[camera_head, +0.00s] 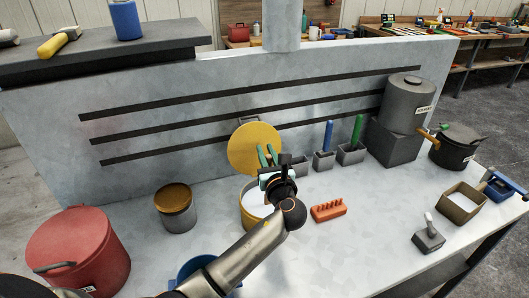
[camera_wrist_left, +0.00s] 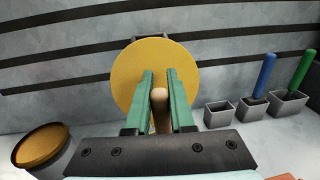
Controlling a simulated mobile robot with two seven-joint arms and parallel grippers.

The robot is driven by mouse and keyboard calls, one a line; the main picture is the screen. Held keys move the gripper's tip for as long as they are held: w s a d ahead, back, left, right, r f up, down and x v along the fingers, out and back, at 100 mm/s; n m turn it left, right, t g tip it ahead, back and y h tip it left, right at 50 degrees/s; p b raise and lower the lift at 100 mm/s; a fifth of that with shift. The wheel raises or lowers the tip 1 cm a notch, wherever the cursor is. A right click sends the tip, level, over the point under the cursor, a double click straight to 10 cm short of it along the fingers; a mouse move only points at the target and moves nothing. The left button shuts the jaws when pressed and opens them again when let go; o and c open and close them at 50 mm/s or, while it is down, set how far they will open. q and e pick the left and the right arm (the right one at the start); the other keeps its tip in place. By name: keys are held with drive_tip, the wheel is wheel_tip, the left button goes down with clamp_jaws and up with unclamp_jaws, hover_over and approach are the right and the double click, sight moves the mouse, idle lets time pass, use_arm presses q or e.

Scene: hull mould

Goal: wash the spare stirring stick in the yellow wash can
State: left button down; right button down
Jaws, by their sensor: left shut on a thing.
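The yellow wash can (camera_head: 245,215) stands open on the bench, with something pale inside, partly hidden by my left arm. Its round yellow lid (camera_head: 250,142) stands upright behind it; it also shows in the left wrist view (camera_wrist_left: 125,80). My left gripper (camera_head: 267,160), with green fingers, is above the can in front of the lid. It also shows in the left wrist view (camera_wrist_left: 160,100), shut on a tan wooden stick (camera_wrist_left: 159,110), apparently the spare stirring stick. The stick's lower end is hidden, so I cannot tell whether it is in the can. My right gripper is not in view.
Right of the can are an empty grey holder (camera_wrist_left: 219,116), holders with a blue stick (camera_head: 328,136) and a green stick (camera_head: 357,130), and an orange rack (camera_head: 328,210). A brown-lidded tin (camera_head: 175,210), red pot (camera_head: 85,255) and blue container (camera_head: 190,268) stand left and in front.

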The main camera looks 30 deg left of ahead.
use_arm(q)
wheel_tip(320, 180, up, 9)
drive_tip(key=shift+f, duration=0.2)
idle(0.6)
drive_tip(key=shift+r, duration=0.1)
